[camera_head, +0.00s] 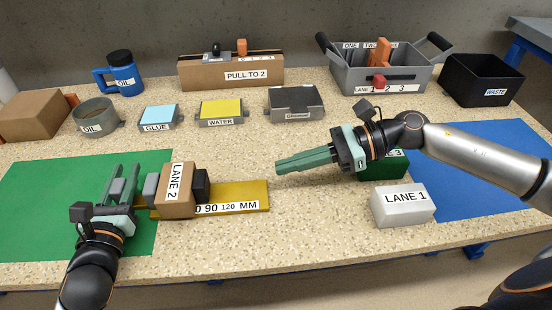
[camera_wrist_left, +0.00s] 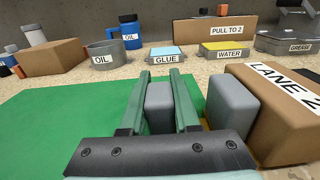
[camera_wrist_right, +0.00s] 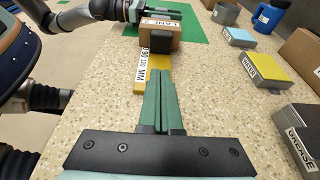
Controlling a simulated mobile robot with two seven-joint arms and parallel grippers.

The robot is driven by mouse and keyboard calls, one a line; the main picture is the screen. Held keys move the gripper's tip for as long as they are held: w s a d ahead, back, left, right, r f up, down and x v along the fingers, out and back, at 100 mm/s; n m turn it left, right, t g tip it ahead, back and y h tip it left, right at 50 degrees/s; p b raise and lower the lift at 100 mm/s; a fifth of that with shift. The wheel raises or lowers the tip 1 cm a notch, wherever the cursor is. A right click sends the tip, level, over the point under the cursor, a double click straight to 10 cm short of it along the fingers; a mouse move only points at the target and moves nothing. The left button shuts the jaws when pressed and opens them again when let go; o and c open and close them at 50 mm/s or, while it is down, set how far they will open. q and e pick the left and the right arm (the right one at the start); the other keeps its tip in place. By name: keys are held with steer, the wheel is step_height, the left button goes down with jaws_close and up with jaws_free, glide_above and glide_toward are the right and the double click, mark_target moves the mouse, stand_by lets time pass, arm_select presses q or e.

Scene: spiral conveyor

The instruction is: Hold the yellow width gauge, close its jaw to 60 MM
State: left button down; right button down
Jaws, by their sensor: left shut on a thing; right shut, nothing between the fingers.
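The yellow width gauge (camera_head: 254,191) lies along the front of the table, its scale reading "90 120 MM" beside a box. A brown box labelled LANE 2 (camera_head: 179,192) stands at the gauge between a grey block (camera_head: 151,189) on its left and a black block (camera_head: 201,185) on its right. My left gripper (camera_head: 123,170) is shut on a grey handle block (camera_wrist_left: 159,104) at the gauge's left end. My right gripper (camera_head: 279,167) is shut and empty, above the table beyond the gauge's right end. The box hides part of the scale.
A white LANE 1 box (camera_head: 403,205) and a green box (camera_head: 388,168) stand right of the gauge. A green mat (camera_head: 50,200) lies left and a blue mat (camera_head: 480,190) right. Containers line the back, including the WATER box (camera_head: 221,110). Table between gauge and containers is clear.

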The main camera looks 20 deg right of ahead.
arm_select(q)
steer(key=shift+f, duration=0.45)
arm_select(e)
steer(key=shift+s+d+r, duration=0.2)
steer(key=shift+d, duration=0.45)
arm_select(q)
steer(key=c, duration=1)
jaws_free()
steer(key=o, duration=0.4)
steer(key=shift+r, duration=0.3)
steer(key=shift+o, duration=0.2)
steer(key=v, duration=1.2)
steer(key=shift+s, duration=0.15)
arm_select(e)
steer(key=shift+s, duration=0.1)
